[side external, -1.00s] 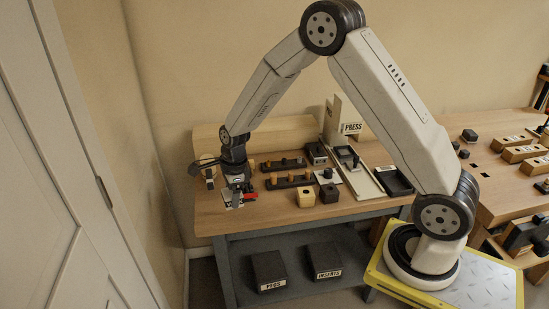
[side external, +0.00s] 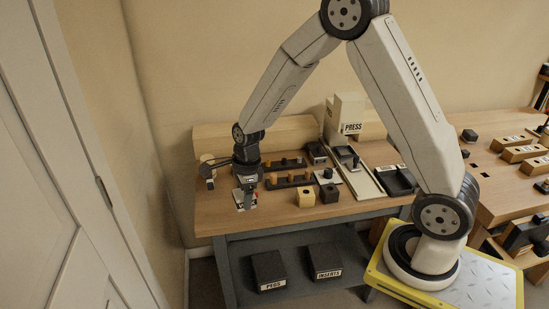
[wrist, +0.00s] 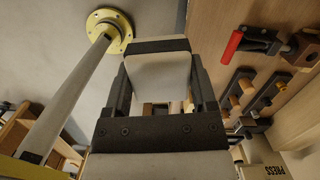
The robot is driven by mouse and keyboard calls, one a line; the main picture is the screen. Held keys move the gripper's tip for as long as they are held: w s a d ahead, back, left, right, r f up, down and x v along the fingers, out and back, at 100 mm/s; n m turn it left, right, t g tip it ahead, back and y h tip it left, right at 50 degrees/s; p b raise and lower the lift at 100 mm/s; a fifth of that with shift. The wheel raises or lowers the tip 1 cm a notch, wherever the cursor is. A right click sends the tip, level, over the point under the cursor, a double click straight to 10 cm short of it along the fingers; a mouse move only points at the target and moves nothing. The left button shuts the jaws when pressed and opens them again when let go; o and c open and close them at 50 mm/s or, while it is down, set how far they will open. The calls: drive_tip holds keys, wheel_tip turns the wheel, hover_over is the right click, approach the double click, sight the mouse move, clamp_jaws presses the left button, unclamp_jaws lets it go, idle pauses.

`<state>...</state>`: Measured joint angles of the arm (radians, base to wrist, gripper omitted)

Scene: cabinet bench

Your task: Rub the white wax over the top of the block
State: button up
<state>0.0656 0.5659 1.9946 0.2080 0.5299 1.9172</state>
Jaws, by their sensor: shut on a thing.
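My gripper (side external: 245,196) hangs over the left front part of the wooden bench. In the wrist view its two dark fingers (wrist: 160,95) are closed on the sides of a whitish block-shaped piece (wrist: 158,75), which looks like the white wax. In the side view the gripper hides most of what is below it, so I cannot tell whether the wax touches anything. I cannot single out the block to be rubbed with certainty. A pale wooden block (side external: 306,198) and a dark block (side external: 329,194) stand right of my gripper.
A red-handled clamp (wrist: 233,45) shows in the wrist view. Peg racks (side external: 288,180) lie right of my gripper. The press (side external: 348,118) stands at the back. A cream round thing (side external: 207,159) is at the left edge. Bins (side external: 268,270) sit on the lower shelf.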

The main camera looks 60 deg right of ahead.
drive_tip(key=o, duration=0.8)
drive_tip(key=c, duration=0.6)
drive_tip(key=shift+w, duration=0.1)
